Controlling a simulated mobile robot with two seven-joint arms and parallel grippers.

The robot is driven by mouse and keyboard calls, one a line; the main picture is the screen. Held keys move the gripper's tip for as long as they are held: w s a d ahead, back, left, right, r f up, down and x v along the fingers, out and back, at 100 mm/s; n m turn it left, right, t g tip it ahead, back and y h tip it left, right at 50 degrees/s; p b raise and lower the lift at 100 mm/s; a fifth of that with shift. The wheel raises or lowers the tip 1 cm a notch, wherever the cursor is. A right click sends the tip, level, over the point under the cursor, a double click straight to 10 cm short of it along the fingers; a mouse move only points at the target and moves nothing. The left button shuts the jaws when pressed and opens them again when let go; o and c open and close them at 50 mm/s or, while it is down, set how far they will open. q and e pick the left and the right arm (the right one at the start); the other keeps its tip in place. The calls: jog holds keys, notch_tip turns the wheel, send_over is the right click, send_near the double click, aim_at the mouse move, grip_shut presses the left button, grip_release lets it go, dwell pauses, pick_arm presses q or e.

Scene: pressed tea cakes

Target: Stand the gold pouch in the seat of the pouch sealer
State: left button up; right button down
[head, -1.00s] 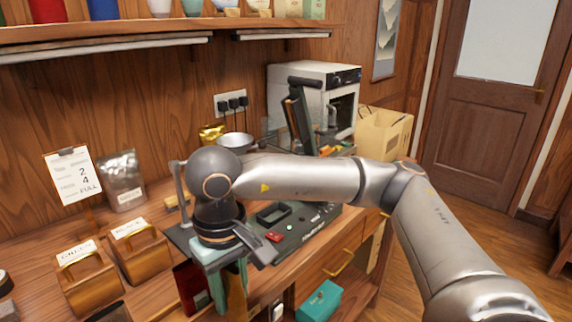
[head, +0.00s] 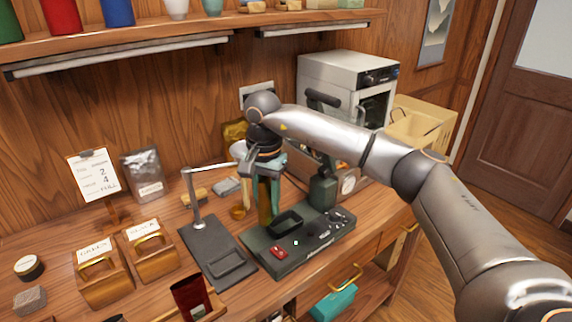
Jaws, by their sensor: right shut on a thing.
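My right gripper (head: 264,188) points down with its teal fingers shut on the gold pouch (head: 264,208). The pouch is mostly hidden between the fingers; a narrow upright strip of it shows. The pouch sealer has a dark green base (head: 318,246) with a black, open-topped seat (head: 287,223), a red button and a small green light. The pouch's lower end is at the seat's back left in the head view. I cannot tell whether it is above, behind or touching the sealer. My left gripper is not in view.
A black stand with a thin post (head: 207,258) is left of the sealer. A dark red pouch (head: 191,297) stands at the front. Wooden boxes (head: 150,257) stand to the left. Another gold bag (head: 235,132) and a white oven (head: 340,80) are at the back.

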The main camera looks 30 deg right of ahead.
jog(key=w+d+m+p, duration=0.3)
jog(key=d+m, duration=0.2)
jog(key=d, duration=0.2)
jog(key=shift+m, duration=0.3)
notch_tip(320, 180, down, 6)
jog(key=b, duration=0.4)
jog(key=shift+a+b, duration=0.1)
jog(key=shift+b, duration=0.25)
jog(key=shift+w+f+b, duration=0.1)
jog(key=shift+f+b, duration=0.45)
jog(key=shift+f, duration=0.75)
jog(key=shift+f, duration=0.15)
jog(key=shift+c, duration=2.3)
grip_release()
